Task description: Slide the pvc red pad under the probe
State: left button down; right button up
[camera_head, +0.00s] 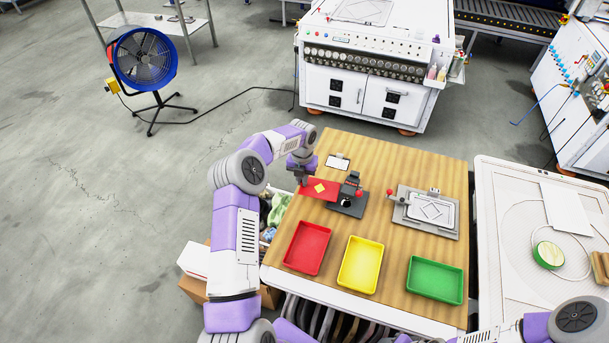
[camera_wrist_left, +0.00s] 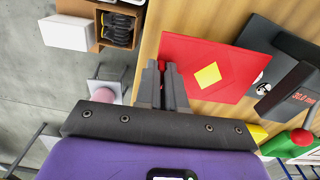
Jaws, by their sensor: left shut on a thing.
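The red pad (camera_head: 313,193) is a flat red sheet with a yellow diamond on it, near the left edge of the wooden table. My left gripper (camera_head: 304,182) is shut on its left edge; the pad also shows in the left wrist view (camera_wrist_left: 200,52), reaching out from the fingers (camera_wrist_left: 163,84). The dark probe gauge (camera_head: 350,191) stands just right of the pad, its display side showing in the left wrist view (camera_wrist_left: 292,93). The pad's right edge overlaps the gauge's base in the picture; I cannot tell whether they touch. My right gripper is out of sight.
Red (camera_head: 307,247), yellow (camera_head: 361,264) and green (camera_head: 435,280) trays line the table's front. A grey fixture with a framed plate (camera_head: 430,212) stands to the right. A small white card (camera_head: 338,162) lies behind the gauge. The table (camera_head: 400,165) is bare at the back.

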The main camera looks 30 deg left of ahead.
aim_at(322, 190)
pick_arm(q)
notch_tip(322, 190, down, 3)
jog(key=shift+f+b, duration=0.1)
jog(key=shift+b, duration=0.7)
jog(key=shift+w+d, duration=0.25)
jog(key=shift+d, duration=0.95)
jog(key=shift+w+d, duration=0.25)
jog(key=shift+d, duration=0.9)
jog(key=shift+w+d, duration=0.25)
jog(key=shift+d, duration=0.95)
jog(key=shift+f+b, duration=0.35)
jog(key=shift+b, duration=0.05)
jog(key=c, duration=1.2)
grip_release()
jog(key=shift+o, duration=0.2)
jog(key=shift+r, duration=0.1)
jog(key=shift+r+p, duration=2.35)
jog(key=shift+r, duration=1.1)
